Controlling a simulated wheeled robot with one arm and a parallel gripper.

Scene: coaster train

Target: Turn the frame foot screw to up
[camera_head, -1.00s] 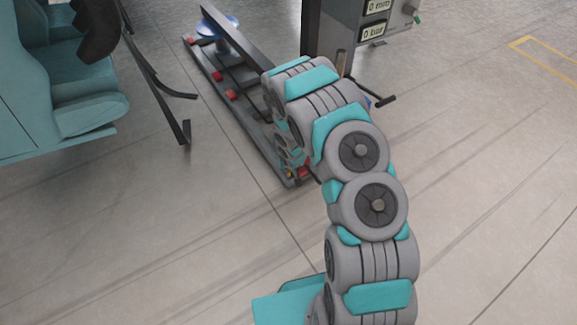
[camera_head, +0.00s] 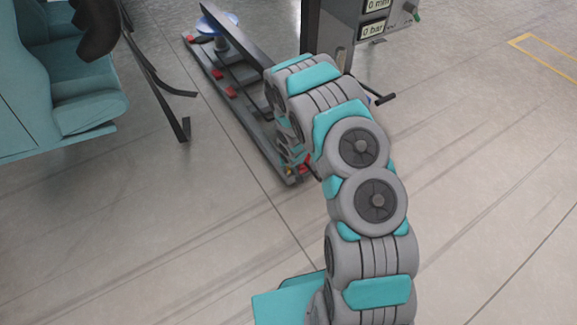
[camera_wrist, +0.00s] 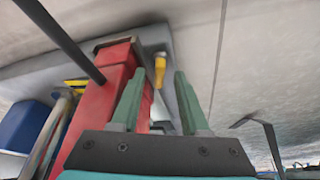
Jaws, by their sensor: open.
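My gripper (camera_wrist: 159,74) is open in the wrist view, its two green fingers apart. Past the fingertips, roughly between them, is a small yellow piece with a dark end (camera_wrist: 160,70) on a grey surface; I cannot tell for sure whether it is the frame foot screw. A red block (camera_wrist: 107,95) lies close beside and behind the left finger. In the head view the long dark base frame (camera_head: 237,118) runs diagonally on the floor with red pieces along it. My arm hides much of its near end, and my gripper is not clearly visible there.
A grey cabinet with displays (camera_head: 372,30) stands behind my arm. Teal seats (camera_head: 85,95) with dark bars (camera_head: 160,85) are at the left. A dark rod (camera_wrist: 62,38) crosses the wrist view's upper left, near a blue box (camera_wrist: 25,125). The floor in front is clear.

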